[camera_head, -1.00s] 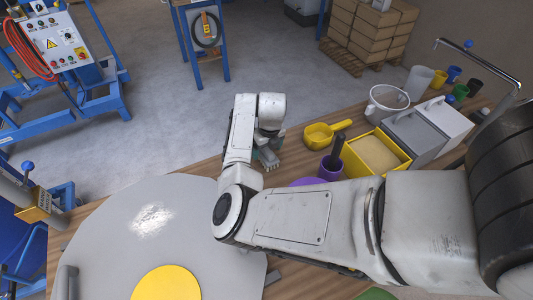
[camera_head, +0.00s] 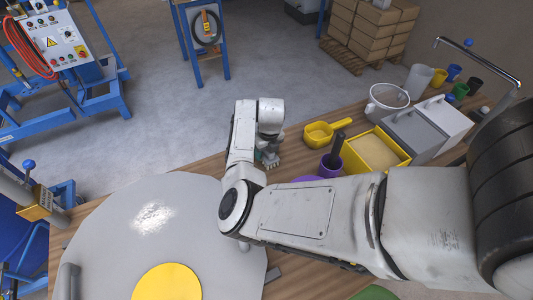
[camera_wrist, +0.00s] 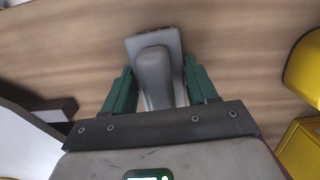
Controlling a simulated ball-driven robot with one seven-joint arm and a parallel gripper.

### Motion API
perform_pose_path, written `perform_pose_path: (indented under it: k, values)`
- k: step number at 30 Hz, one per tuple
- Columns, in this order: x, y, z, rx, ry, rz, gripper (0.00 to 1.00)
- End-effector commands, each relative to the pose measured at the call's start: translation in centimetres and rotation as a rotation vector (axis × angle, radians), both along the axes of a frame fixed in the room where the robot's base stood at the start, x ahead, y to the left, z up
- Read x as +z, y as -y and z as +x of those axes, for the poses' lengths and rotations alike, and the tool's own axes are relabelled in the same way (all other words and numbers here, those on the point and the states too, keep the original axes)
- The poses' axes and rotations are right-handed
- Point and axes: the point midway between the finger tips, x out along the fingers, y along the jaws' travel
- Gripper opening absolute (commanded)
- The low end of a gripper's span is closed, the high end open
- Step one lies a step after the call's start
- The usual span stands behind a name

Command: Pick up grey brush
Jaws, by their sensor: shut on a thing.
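The grey brush (camera_wrist: 157,75) shows in the wrist view, between the two green fingers of my gripper (camera_wrist: 160,88). Its wider head points away from the gripper, over the wooden table. My gripper is shut on the brush's handle. In the head view my gripper (camera_head: 268,157) is at the table's far edge, mostly hidden behind my own arm. The brush cannot be made out clearly there. I cannot tell whether the brush touches the table.
A yellow scoop (camera_head: 325,132) lies right of my gripper. A large grey round plate (camera_head: 120,225) with a yellow disc (camera_head: 167,284) fills the left.

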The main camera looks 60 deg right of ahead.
Motion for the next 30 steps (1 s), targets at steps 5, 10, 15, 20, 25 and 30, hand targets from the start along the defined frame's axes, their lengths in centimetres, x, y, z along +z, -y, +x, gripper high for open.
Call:
perform_pose_path:
  k: [5,10,15,20,25,30]
  values:
    - [0.0,0.0,0.0,0.000,0.001,-0.001,0.24]
    - [0.1,0.0,0.0,0.000,0.001,-0.001,0.24]
    - [0.7,0.0,0.1,0.000,0.001,-0.001,0.24]
    - [2.6,0.1,0.1,-0.001,0.003,-0.003,0.24]
    - [5.1,-1.9,0.2,0.003,0.002,-0.003,0.24]
    - [8.5,-4.8,0.4,0.002,0.005,-0.003,0.24]
